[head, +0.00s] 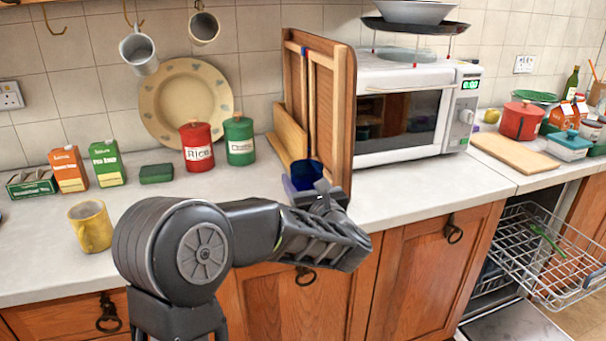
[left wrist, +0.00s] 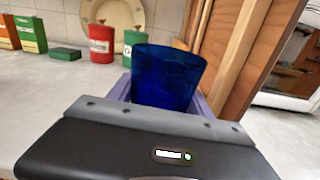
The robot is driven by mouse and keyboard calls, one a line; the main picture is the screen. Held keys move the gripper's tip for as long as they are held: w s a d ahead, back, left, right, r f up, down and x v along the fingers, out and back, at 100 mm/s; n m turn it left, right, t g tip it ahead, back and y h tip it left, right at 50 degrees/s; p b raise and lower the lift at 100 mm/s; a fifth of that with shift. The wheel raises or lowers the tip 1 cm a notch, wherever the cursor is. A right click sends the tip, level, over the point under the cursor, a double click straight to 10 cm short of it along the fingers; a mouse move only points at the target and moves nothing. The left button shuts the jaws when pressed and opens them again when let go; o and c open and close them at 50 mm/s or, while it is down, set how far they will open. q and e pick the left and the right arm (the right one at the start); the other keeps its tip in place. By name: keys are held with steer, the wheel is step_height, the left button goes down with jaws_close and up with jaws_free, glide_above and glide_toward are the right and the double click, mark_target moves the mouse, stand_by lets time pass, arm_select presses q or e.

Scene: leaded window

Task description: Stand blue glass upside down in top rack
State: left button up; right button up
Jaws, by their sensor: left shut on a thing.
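The blue glass (head: 306,174) is at my left gripper (head: 318,190), over the counter in front of the wooden board stand. In the left wrist view the dark blue glass (left wrist: 168,78) stands between the purple-grey fingers, with its open rim upward. My left gripper is shut on it. I cannot tell whether its base touches the counter. The top rack (head: 545,250) is a wire basket pulled out of the dishwasher at the right. A green utensil (head: 546,238) lies in it. My right gripper is not in view.
A wooden board stand (head: 330,110) and a white microwave (head: 405,110) stand close behind the glass. A yellow mug (head: 91,226) is on the counter at left. Cartons and red and green canisters stand farther back. A cutting board (head: 515,153) lies above the dishwasher.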

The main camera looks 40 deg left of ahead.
arm_select(q)
steer(key=shift+f, duration=1.7)
steer(key=shift+f+b, duration=0.5)
steer(key=shift+b, duration=0.35)
steer(key=o, duration=1.8)
steer(key=shift+c, duration=0.2)
steer(key=b+v, duration=0.2)
steer(key=v, duration=0.4)
steer(key=shift+d+f, duration=0.15)
steer(key=shift+d, duration=0.1)
steer(key=shift+s+d+b, duration=0.5)
steer(key=shift+b, duration=0.2)
steer(key=shift+r, duration=0.2)
steer(key=shift+d, duration=0.1)
